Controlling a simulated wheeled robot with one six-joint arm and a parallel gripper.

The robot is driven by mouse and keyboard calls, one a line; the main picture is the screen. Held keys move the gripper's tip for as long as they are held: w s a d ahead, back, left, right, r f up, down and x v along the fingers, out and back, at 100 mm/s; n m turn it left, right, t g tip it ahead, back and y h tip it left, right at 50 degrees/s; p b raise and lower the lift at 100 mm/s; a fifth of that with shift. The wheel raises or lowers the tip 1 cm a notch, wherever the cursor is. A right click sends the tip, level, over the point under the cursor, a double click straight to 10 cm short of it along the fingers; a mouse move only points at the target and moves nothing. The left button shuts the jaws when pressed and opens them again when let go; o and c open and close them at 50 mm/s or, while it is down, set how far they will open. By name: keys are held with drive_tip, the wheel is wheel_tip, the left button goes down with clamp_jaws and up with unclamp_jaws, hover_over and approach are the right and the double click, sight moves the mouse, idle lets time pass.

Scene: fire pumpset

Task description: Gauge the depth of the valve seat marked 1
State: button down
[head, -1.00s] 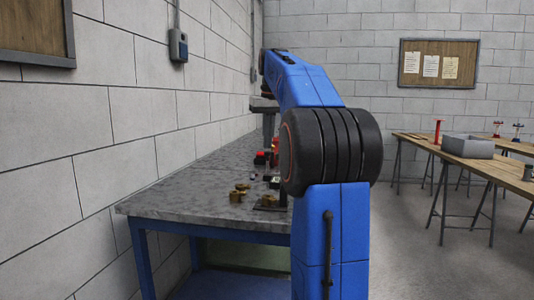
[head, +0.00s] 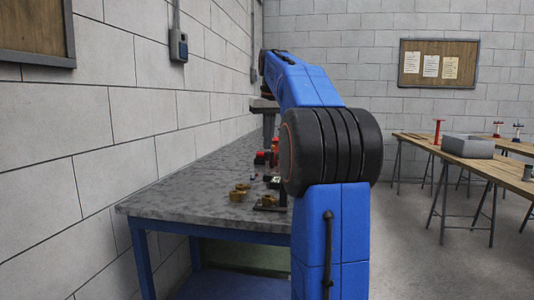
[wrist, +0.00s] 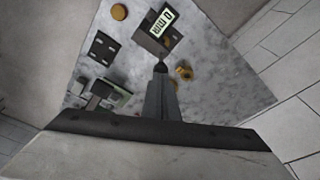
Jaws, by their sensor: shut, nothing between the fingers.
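My gripper (wrist: 160,68) is shut and empty in the wrist view, its fingertips above the grey workbench. A gauge with a lit display (wrist: 163,22) that seems to read 0 mm lies just beyond the fingertips; I cannot tell whether they touch it. A brass piece (wrist: 184,73) is to the right of the fingertips, and a round brass piece (wrist: 119,11) is at the upper left. Brass pieces also show on the bench in the head view (head: 236,196). I can read no number on any of them. My arm hides the gripper in the head view.
A dark block with square marks (wrist: 103,47) and a grey device (wrist: 110,93) lie left of the gripper. Red and black items (head: 261,158) stand farther along the workbench (head: 175,205), beside the wall. A second table with a grey bin (head: 467,146) stands at right.

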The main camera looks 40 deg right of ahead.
sight(268, 157)
drive_tip(key=shift+f, duration=2.8)
idle(0.9)
drive_tip(key=shift+r, duration=0.15)
drive_tip(key=shift+r, duration=3.4)
